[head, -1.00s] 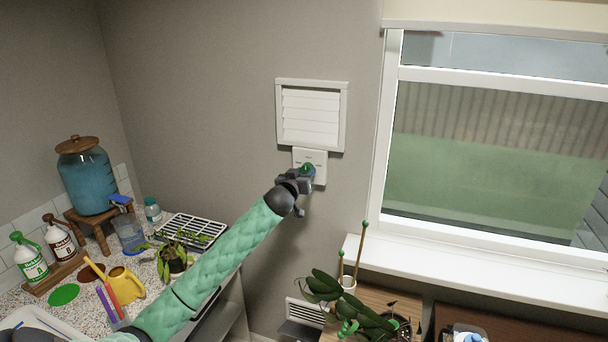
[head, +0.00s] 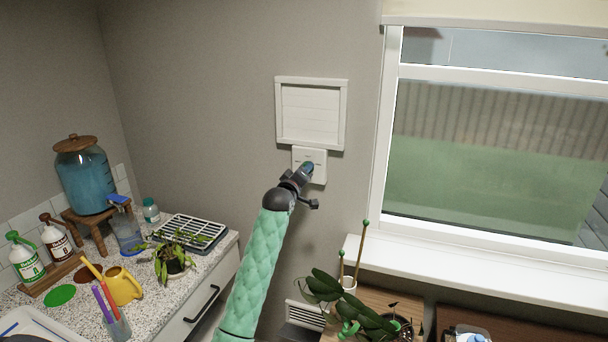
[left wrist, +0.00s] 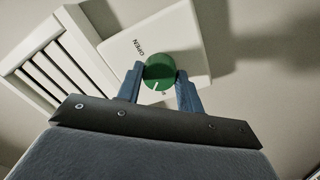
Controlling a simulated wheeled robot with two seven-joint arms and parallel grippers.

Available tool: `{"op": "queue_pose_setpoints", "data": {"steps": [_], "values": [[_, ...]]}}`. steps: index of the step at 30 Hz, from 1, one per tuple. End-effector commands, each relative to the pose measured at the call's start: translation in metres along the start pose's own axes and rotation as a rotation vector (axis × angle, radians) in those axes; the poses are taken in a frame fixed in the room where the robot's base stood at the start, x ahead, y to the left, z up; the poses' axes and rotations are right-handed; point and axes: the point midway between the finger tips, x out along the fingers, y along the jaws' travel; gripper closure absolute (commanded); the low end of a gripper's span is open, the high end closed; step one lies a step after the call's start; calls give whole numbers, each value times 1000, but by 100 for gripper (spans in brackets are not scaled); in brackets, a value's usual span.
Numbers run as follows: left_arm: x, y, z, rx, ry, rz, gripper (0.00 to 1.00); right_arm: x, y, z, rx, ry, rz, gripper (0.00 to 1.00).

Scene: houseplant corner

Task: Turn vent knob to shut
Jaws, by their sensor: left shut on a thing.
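The vent knob (left wrist: 160,70) is round and green with a white mark on its face. It sits on a white plate (head: 318,158) on the wall below the vent. The word OPEN shows on the plate in the left wrist view; other lettering by the knob is mostly hidden. My left gripper (head: 307,169) is shut on the knob, its two blue-grey fingers on either side of it in the left wrist view (left wrist: 160,78). The white vent (head: 311,114) has slats that look nearly flat in the head view. My right gripper is out of view.
A window (head: 490,130) with a white sill is to the right. A speckled counter (head: 205,262) at lower left holds a blue-filled dispenser (head: 86,180), spray bottles, a yellow watering can (head: 124,286) and a plant. Another plant (head: 350,300) stands below the sill. The wall around the vent is clear.

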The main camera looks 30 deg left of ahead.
Motion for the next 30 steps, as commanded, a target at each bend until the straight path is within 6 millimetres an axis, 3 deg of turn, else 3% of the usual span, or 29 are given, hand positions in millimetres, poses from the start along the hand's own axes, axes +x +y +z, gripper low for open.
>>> {"op": "queue_pose_setpoints", "data": {"steps": [15,30], "values": [[0,0,0,-381,18,1,86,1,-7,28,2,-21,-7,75],[0,0,0,-474,23,2,86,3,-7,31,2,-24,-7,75]]}}
